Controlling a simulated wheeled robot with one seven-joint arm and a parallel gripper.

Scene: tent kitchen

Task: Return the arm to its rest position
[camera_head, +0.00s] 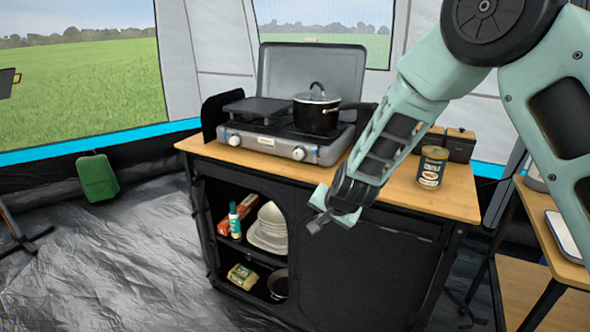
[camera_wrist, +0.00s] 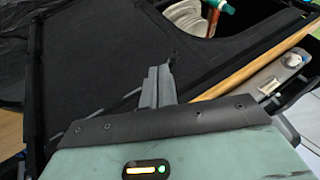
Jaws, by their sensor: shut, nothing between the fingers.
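My arm reaches in from the upper right in the head view. My gripper (camera_head: 318,222) points down and left, in front of the cabinet's (camera_head: 385,260) black front, just below the front edge of its wooden top (camera_head: 400,196). Its fingers are together with nothing between them. In the wrist view my gripper (camera_wrist: 158,80) also shows shut, against the dark cabinet front. My forearm hides part of the wooden top and its edge.
A camp stove (camera_head: 275,146) with a black pot (camera_head: 316,112) stands left of my forearm. A can (camera_head: 432,167) stands right of it. Open shelves below hold white bowls (camera_head: 268,225). A side table (camera_head: 560,262) is at right.

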